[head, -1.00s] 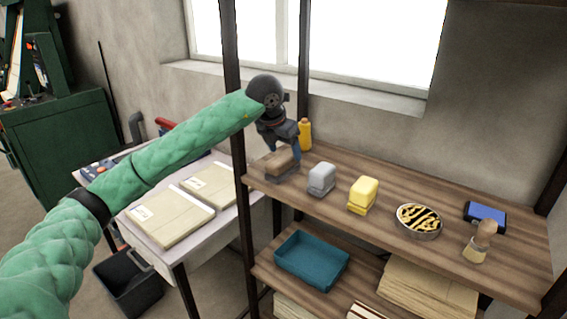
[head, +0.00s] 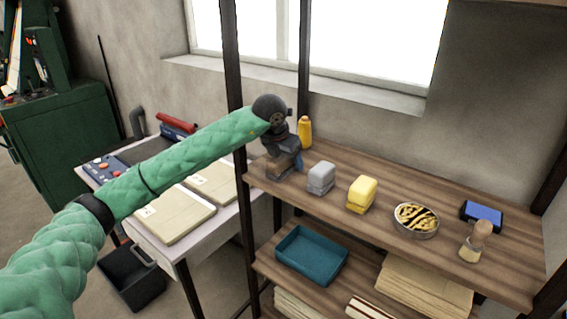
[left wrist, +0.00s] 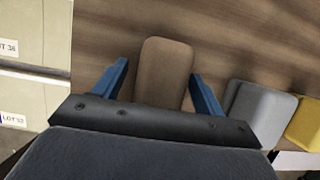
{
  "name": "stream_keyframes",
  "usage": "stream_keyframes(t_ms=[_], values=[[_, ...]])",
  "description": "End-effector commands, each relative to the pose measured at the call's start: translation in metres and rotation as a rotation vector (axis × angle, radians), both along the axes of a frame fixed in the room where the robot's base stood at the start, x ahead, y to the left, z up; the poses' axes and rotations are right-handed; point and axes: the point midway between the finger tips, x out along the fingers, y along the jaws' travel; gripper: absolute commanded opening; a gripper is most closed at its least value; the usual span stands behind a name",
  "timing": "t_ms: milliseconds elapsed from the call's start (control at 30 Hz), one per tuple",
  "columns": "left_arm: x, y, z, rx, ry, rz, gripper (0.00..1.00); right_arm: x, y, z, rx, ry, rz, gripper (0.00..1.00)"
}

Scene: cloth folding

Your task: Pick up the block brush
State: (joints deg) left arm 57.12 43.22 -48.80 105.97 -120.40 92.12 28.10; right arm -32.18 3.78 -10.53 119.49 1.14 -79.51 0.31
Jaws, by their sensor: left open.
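The block brush (head: 279,171) has a brown wooden top and stands at the left end of the upper shelf. My left gripper (head: 284,167) is lowered over it from above and partly hides it in the head view. In the left wrist view, the brush's wooden top (left wrist: 164,75) lies between the two blue fingers of my left gripper (left wrist: 160,88). The fingers are apart, with a gap on each side of the brush. The lower part of the brush is hidden in the left wrist view. My right gripper is not in view.
A grey block (head: 321,178) and a yellow block (head: 361,195) stand right of the brush. A yellow bottle (head: 305,133) stands behind. A shelf post (head: 236,100) rises close on the left. A bowl (head: 416,220) and a round brush (head: 476,242) are farther right.

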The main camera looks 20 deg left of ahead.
Motion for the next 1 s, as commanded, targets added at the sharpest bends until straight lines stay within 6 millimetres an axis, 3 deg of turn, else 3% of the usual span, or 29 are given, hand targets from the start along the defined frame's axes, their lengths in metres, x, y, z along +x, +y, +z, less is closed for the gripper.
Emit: stream_keyframes(t_ms=[1000], values=[[-0.0001, 0.0, -0.0047, 0.0, 0.0, 0.0, 0.71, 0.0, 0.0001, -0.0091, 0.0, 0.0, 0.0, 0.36]])
